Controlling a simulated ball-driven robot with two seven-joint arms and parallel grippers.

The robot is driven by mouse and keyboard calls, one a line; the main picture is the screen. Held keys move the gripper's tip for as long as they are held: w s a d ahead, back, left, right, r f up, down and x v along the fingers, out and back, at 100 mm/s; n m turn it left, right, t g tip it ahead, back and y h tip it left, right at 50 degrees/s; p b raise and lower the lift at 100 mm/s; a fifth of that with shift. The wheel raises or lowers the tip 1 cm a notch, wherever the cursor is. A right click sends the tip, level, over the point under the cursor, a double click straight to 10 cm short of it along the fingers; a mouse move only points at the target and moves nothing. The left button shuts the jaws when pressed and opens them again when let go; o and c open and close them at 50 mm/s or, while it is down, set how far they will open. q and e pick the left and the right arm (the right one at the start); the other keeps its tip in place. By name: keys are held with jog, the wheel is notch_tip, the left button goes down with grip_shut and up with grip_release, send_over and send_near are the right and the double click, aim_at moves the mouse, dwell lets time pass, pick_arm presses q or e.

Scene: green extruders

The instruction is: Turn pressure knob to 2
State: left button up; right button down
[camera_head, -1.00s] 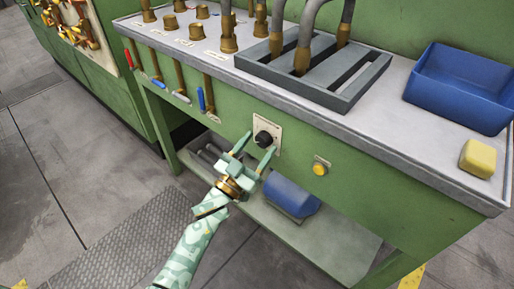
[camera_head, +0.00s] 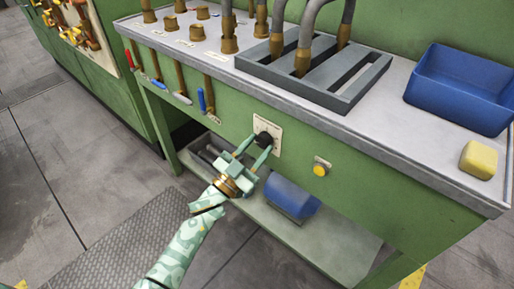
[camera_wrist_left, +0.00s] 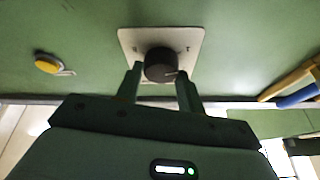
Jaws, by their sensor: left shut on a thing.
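The black round pressure knob (camera_head: 264,139) sits on a pale square plate (camera_head: 275,126) on the green front panel of the bench. It also shows in the left wrist view (camera_wrist_left: 160,64), with a light pointer mark toward its lower right side there. My left gripper (camera_head: 262,143) reaches up to the panel, its two fingers on either side of the knob, shut on it. In the left wrist view the fingers (camera_wrist_left: 160,80) flank the knob's lower part. The markings on the plate (camera_wrist_left: 190,40) are too small to read. My right gripper is not in view.
A yellow button (camera_head: 320,169) is on the panel right of the knob. Levers with red and blue handles (camera_head: 202,99) are at the left. A blue bin (camera_head: 460,85) and yellow block (camera_head: 478,158) stand on the bench. A blue object (camera_head: 290,197) is on the lower shelf.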

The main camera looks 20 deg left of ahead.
pick_arm(q)
jog(key=m+g+h, duration=0.1)
jog(key=m, duration=0.2)
jog(key=m+g+h, duration=0.1)
jog(key=m+h, duration=0.1)
jog(key=m, duration=0.1)
jog(key=shift+a+m, duration=0.15)
jog(key=shift+m, duration=0.15)
jog(key=m+g, duration=0.1)
jog(key=m, duration=0.1)
jog(key=m+g+h+p, duration=0.1)
jog(key=m, duration=0.2)
jog(key=shift+w+a, duration=0.1)
jog(key=shift+m+g+h, duration=0.3)
jog(key=shift+m+g, duration=0.1)
jog(key=shift+m, duration=0.6)
jog(key=o, duration=1)
jog(key=shift+r, duration=0.1)
